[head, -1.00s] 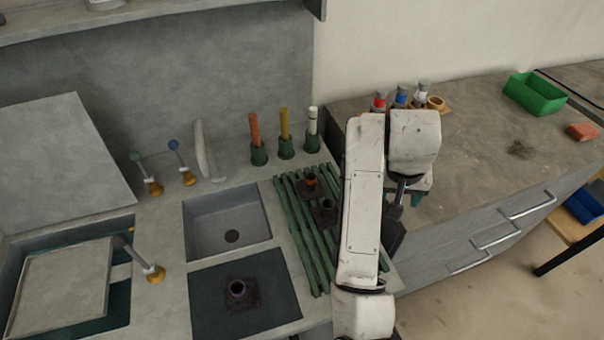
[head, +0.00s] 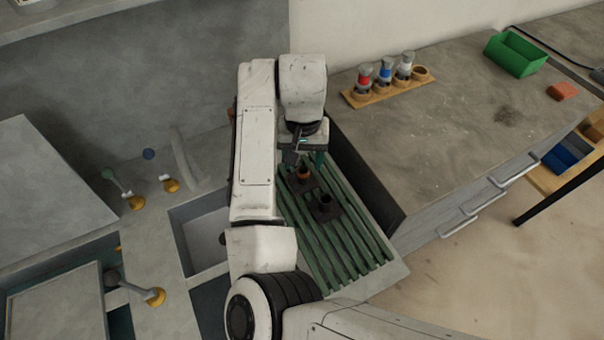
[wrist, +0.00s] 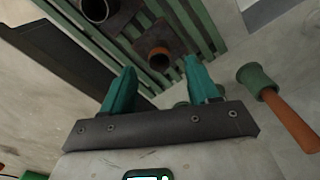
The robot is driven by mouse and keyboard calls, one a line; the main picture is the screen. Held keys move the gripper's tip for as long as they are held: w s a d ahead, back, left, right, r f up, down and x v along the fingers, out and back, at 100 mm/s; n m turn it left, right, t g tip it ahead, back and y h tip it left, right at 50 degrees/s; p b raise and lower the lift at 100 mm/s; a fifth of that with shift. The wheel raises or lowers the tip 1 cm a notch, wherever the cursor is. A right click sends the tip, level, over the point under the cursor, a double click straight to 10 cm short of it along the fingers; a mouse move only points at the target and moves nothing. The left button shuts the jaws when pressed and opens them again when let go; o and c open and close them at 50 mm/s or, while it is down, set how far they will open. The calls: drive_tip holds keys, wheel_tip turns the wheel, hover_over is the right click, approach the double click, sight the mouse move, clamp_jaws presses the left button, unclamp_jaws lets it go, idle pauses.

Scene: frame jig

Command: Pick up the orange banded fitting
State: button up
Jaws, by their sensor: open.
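The orange banded fitting (head: 303,174) stands on a dark square base on the green slatted rack. In the wrist view the fitting (wrist: 158,60) shows as a dark hollow tube with an orange ring, just beyond and between the fingertips. My gripper (head: 309,158) is above the far end of the rack, close to the fitting. In the wrist view its teal fingers (wrist: 160,72) are apart with nothing between them. I cannot tell the exact height gap.
A plain dark fitting (head: 325,205) stands nearby on the rack (head: 345,250). An orange-handled tool in a green holder (wrist: 258,80) is to the right in the wrist view. A wooden holder with colored-top bottles (head: 388,88) stands on the counter. The near rack slats are clear.

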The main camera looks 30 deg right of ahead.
sight(303, 169)
drive_tip(key=shift+f+p, duration=0.35)
drive_tip(key=shift+f, duration=2.35)
clamp_jaws()
